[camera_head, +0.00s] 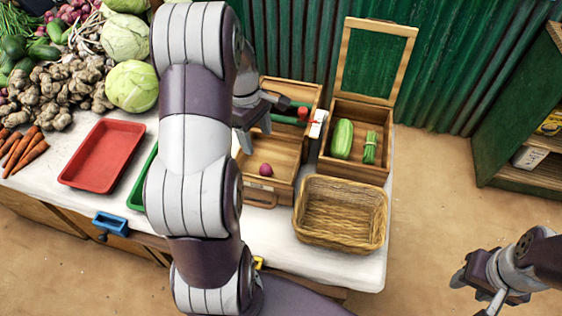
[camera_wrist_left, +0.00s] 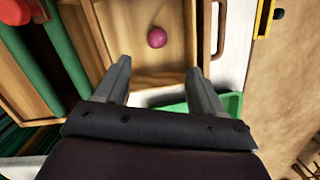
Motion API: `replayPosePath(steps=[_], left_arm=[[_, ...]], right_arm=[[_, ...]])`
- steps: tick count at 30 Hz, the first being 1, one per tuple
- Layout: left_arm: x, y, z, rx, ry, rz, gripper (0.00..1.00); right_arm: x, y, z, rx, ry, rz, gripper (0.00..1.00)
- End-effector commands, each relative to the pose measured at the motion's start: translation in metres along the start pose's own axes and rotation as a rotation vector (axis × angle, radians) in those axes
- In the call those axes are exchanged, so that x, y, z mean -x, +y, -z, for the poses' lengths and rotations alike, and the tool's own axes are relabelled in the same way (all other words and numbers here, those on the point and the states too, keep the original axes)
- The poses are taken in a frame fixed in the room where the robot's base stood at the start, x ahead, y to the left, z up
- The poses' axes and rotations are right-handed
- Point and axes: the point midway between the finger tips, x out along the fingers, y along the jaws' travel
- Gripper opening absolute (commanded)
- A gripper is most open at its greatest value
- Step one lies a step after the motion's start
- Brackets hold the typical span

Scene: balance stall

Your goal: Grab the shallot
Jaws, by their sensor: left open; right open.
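The shallot (camera_head: 266,170) is a small round purple-red bulb lying in an open wooden drawer (camera_head: 284,150). In the left wrist view the shallot (camera_wrist_left: 157,38) lies on the drawer's floor, beyond and between my fingertips. My left gripper (camera_head: 262,122) is open and empty above the back of the drawer; it also shows in the left wrist view (camera_wrist_left: 158,72). It does not touch the shallot. My right gripper (camera_head: 478,288) is open and empty, off the table at the lower right. My left arm hides part of the table.
A wooden box (camera_head: 357,172) with a raised lid holds a green gourd (camera_head: 342,139) and a green bundle (camera_head: 370,148). A wicker basket (camera_head: 340,240) stands in front. A red tray (camera_head: 102,156) and a cabbage (camera_head: 131,87) are at the left. A green bar crosses behind my left gripper.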

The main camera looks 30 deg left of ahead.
Motion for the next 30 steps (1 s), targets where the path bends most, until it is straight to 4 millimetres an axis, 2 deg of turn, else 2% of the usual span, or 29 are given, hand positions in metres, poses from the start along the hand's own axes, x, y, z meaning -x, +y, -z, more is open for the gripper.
replayPosePath(steps=[6, 13, 18, 22, 28, 30], left_arm=[[-0.049, -0.001, -0.001, 0.008, -0.003, 0.006, 0.68], [-0.080, 0.001, -0.001, 0.007, -0.002, 0.004, 0.68], [-0.112, 0.007, -0.001, 0.006, -0.002, 0.005, 0.68], [-0.124, 0.007, -0.001, 0.007, 0.000, 0.002, 0.68], [-0.124, 0.007, 0.000, 0.006, 0.001, 0.001, 0.68], [-0.124, 0.007, 0.000, 0.006, 0.001, 0.001, 0.45]], right_arm=[[-0.006, 0.000, -0.001, 0.000, 0.000, 0.000, 0.43], [-0.008, 0.000, -0.001, 0.000, 0.000, 0.000, 0.43], [-0.010, 0.000, -0.001, 0.000, 0.000, 0.000, 0.43], [-0.011, 0.000, -0.001, 0.000, 0.000, 0.000, 0.43], [-0.011, 0.000, -0.001, 0.000, 0.000, 0.000, 0.43], [-0.011, 0.000, -0.001, 0.000, 0.000, 0.000, 0.43]])
